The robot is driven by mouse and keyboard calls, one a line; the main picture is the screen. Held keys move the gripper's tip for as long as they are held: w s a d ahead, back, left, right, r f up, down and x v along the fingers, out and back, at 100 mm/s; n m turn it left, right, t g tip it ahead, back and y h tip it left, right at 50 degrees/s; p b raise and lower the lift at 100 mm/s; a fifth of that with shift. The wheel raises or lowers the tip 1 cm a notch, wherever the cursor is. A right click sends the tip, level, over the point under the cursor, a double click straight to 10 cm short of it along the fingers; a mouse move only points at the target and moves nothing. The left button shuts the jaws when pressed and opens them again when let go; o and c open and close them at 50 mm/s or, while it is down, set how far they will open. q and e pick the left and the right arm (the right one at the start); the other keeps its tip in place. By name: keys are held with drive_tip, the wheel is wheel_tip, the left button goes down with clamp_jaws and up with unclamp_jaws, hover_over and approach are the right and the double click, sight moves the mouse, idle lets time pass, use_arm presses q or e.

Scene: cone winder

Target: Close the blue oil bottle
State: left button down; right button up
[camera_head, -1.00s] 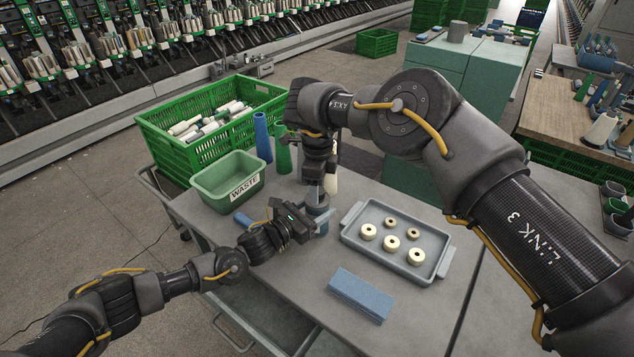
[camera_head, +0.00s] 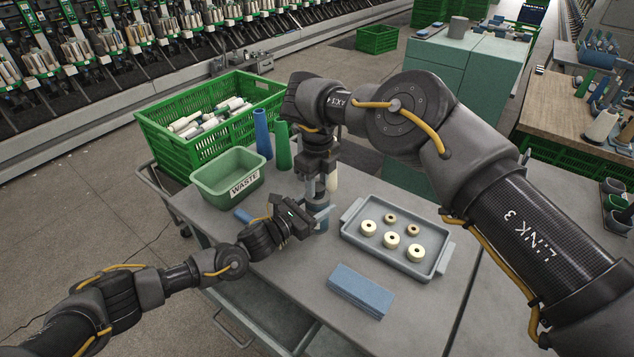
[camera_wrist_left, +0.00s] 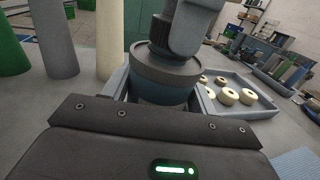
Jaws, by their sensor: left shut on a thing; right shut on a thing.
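The blue oil bottle (camera_head: 321,224) stands upright on the grey table, mostly hidden between my two grippers. In the left wrist view its blue-grey body (camera_wrist_left: 163,78) sits between the fingers of my left gripper (camera_wrist_left: 160,92), which is shut around it. My left gripper also shows in the head view (camera_head: 318,213), coming in low from the left. My right gripper (camera_head: 318,186) points down from above and is shut on the dark cap (camera_wrist_left: 158,35) at the bottle's top. Whether the cap is fully seated cannot be told.
A grey tray (camera_head: 349,237) with several cream rings lies to the right, with a blue cloth stack (camera_head: 361,291) in front. A green waste bin (camera_head: 211,190), blue cone (camera_head: 262,134), green cone (camera_head: 283,146) and partly hidden cream cone (camera_head: 333,178) stand near the bottle.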

drive_tip(key=m, duration=0.6)
drive_tip(key=shift+a, duration=0.1)
drive_tip(key=m, duration=0.5)
drive_tip(key=shift+m, duration=0.3)
drive_tip(key=m, duration=0.2)
drive_tip(key=shift+m, duration=0.3)
drive_tip(key=m, duration=1.1)
drive_tip(key=o, duration=1.2)
drive_tip(key=shift+c, duration=0.2)
wheel_tip(320, 180, up, 12)
